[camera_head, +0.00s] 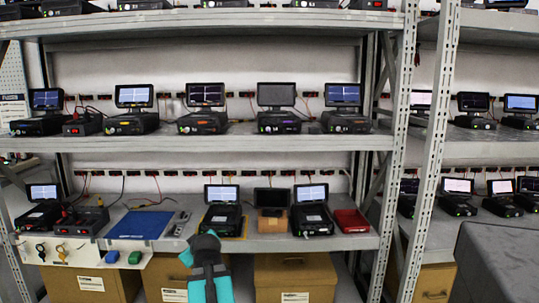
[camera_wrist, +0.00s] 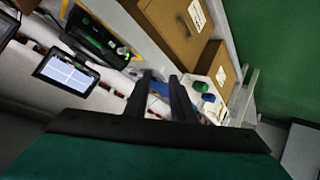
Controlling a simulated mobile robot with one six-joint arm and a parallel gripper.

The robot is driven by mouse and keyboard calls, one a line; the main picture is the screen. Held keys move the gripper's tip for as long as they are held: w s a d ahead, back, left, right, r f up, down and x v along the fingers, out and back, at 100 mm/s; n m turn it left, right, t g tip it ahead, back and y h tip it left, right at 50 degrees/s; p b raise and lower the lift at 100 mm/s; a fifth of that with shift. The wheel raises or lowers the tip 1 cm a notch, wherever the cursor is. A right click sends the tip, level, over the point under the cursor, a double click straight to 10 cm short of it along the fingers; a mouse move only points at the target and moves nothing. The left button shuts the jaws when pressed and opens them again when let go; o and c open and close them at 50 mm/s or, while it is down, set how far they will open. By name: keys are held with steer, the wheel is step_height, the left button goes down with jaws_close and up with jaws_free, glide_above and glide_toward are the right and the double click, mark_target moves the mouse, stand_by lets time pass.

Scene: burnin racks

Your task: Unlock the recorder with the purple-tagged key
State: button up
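A white panel (camera_head: 85,262) hangs below the lower shelf at left. Two small key-like items, one dark (camera_head: 41,250) and one brownish (camera_head: 61,253), hang on it; no purple tag can be made out. Dark recorder-like units with screens stand on the lower shelf, one (camera_head: 222,218) on a yellow-edged base; which is the recorder I cannot tell. My gripper (camera_wrist: 160,76) is open and empty in the wrist view. In the head view my teal arm hides its fingers, in front of the shelf.
A blue mat (camera_head: 141,225) lies on the lower shelf. A red tray (camera_head: 350,221) sits at its right end, near a small cardboard box (camera_head: 272,223). Larger cardboard boxes (camera_head: 295,277) stand below. A metal upright (camera_head: 435,150) rises at right.

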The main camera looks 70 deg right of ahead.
steer(key=s+d+r+h+p, duration=0.1)
steer(key=s+d+r+h, duration=0.2)
steer(key=s+r, duration=0.5)
steer(key=s+d+r+h+p, duration=0.2)
steer(key=s+r, duration=0.7)
steer(key=r, duration=0.8)
steer(key=s+d+r+m+g+h+p, duration=0.1)
steer(key=s+d+r+h, duration=0.3)
steer(key=s+r, duration=0.4)
step_height(320, 180, up, 6)
steer(key=shift+s+d+f+p, duration=0.2)
steer(key=shift+s+d+p, duration=0.2)
steer(key=shift+d, duration=0.3)
steer(key=shift+w+d+r+p, duration=0.2)
steer(key=shift+d+p, duration=0.15)
steer(key=shift+p, duration=0.55)
steer(key=p, duration=0.6)
glide_toward(270, 132)
steer(key=shift+x, duration=4.05)
steer(key=shift+r, duration=0.15)
steer(key=shift+c, duration=0.2)
